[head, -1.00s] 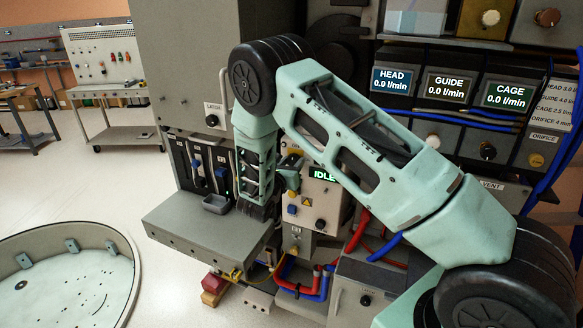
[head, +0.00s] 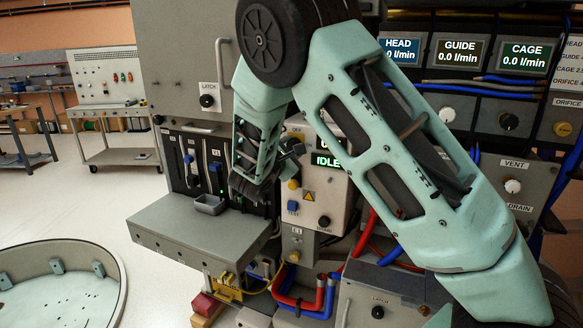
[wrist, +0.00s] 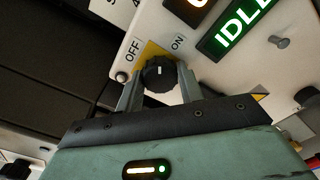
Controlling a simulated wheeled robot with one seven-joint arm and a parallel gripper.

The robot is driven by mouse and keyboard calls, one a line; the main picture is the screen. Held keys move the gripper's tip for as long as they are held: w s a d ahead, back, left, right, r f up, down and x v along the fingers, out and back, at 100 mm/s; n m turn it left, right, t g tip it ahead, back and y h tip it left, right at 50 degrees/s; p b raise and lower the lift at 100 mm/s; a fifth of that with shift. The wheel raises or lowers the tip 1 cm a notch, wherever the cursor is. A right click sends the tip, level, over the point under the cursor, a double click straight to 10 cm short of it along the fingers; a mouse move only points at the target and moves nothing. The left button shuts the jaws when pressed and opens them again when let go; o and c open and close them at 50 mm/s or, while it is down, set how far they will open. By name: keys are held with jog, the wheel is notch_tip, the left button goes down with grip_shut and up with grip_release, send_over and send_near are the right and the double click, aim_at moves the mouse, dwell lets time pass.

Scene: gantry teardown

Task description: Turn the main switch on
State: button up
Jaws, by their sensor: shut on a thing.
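The main switch is a black rotary knob (wrist: 159,73) on a yellow plate, with OFF printed on one side and ON on the other in the wrist view. Its pale mark points up in the picture, roughly between the two words; the exact setting is hard to tell. My gripper (wrist: 160,82) is shut on the knob, one finger on each side. In the head view my gripper (head: 289,150) is at the left side of the pale control box (head: 340,190), and my arm and hand hide the switch. A green IDLE display (head: 327,160) is lit on the box.
A blue button (head: 293,208) and a black knob (head: 324,221) sit lower on the box. Red and blue hoses (head: 310,300) run below. Open floor lies further left.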

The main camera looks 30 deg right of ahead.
jog(key=m+b, duration=0.6)
jog(key=b, duration=0.6)
jog(key=shift+f+m+b, duration=0.15)
jog(key=shift+m+b, duration=0.15)
jog(key=shift+b, duration=0.1)
jog(key=o, duration=1)
jog(key=shift+a, duration=0.1)
jog(key=v, duration=1.7)
jog(key=shift+s+b, duration=0.15)
jog(key=shift+b, duration=0.2)
